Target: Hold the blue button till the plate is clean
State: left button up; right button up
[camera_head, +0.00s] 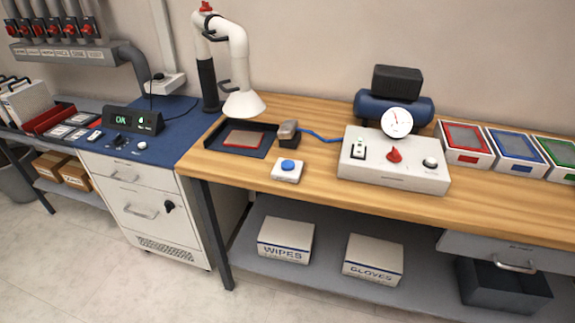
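A blue button (288,165) sits on a small white box near the front edge of the wooden bench. Behind it and to its left, a reddish plate (245,138) lies in a dark tray (217,141). A white fume arm (243,103) hangs over the tray with its cone pointing down. A small grey-brown nozzle block (288,130) stands at the tray's right, joined by a blue hose (318,136) to the white control box (385,178). Neither of my grippers is in view, and nothing touches the button.
The control box carries a red knob (394,155), a switch and a gauge (397,122). A blue tank stands behind it. Red, blue and green bins (466,154) line the right. The bench front around the button is clear.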

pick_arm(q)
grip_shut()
